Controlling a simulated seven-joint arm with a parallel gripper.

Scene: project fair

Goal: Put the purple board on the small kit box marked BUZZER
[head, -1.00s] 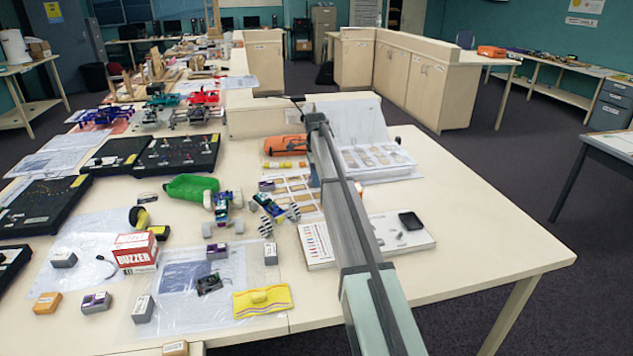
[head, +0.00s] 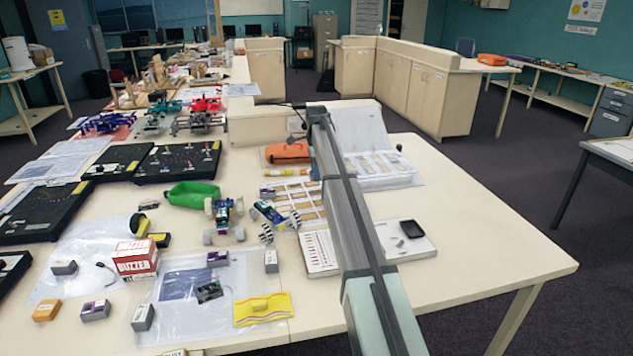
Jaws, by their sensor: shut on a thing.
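The small kit box marked BUZZER (head: 135,260) is red and white. It stands upright on the left part of the near table, on a clear plastic sheet. My arm runs from the bottom right up over the table's middle. Its far end is beyond the rows of parts. My gripper's fingers do not show, so what they hold is hidden.
Several small grey and purple blocks, one of them here (head: 218,258), lie around the box. A small dark circuit board (head: 209,292), a yellow packet (head: 263,308), a wheeled car (head: 223,218) and a green bottle (head: 192,194) are near. The table's right part (head: 490,250) is clear.

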